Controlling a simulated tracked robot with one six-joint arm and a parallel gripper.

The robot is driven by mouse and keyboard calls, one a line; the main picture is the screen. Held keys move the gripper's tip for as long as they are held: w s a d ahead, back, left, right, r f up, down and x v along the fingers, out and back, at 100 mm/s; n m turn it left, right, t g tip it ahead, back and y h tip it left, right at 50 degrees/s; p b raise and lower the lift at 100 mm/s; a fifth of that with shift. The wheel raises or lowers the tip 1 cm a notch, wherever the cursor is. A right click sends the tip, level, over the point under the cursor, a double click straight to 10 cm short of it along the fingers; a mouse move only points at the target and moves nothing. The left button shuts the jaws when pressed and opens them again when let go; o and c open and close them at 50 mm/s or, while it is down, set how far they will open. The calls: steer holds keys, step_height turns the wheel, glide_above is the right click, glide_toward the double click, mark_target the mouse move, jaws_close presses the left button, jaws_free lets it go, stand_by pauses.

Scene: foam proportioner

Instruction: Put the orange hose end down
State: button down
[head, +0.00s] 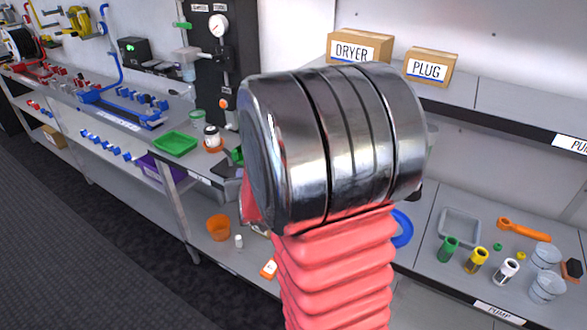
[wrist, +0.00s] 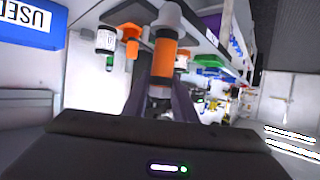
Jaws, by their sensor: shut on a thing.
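In the wrist view, which is turned upside down, my gripper (wrist: 160,88) has two dark fingers closed around an orange cylinder with a grey tip, the orange hose end (wrist: 164,62). It points away from the gripper. I cannot tell from this view whether it touches any surface. In the head view my own arm, a metal joint over pink bellows, fills the middle and hides the gripper and the held hose end.
At right, a shelf holds a grey tray (head: 459,226), an orange tool (head: 524,229), small bottles and clear cups. A green tray (head: 175,143) lies on the left bench. An orange cup (head: 218,227) stands on the lower shelf. DRYER (head: 358,48) and PLUG (head: 428,67) boxes stand above.

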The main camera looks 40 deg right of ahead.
steer(key=w+a+f+n+t+y, duration=0.1)
steer(key=w+a+n+y, duration=0.2)
steer(key=a, duration=1)
steer(key=w+a+f+n+t+y, duration=0.1)
steer(key=w+a+n+y, duration=0.2)
steer(key=a, duration=1)
steer(key=shift+w+a+f+y, duration=0.3)
steer(key=shift+w+y, duration=0.2)
steer(key=shift+w, duration=0.2)
steer(key=shift+w, duration=0.1)
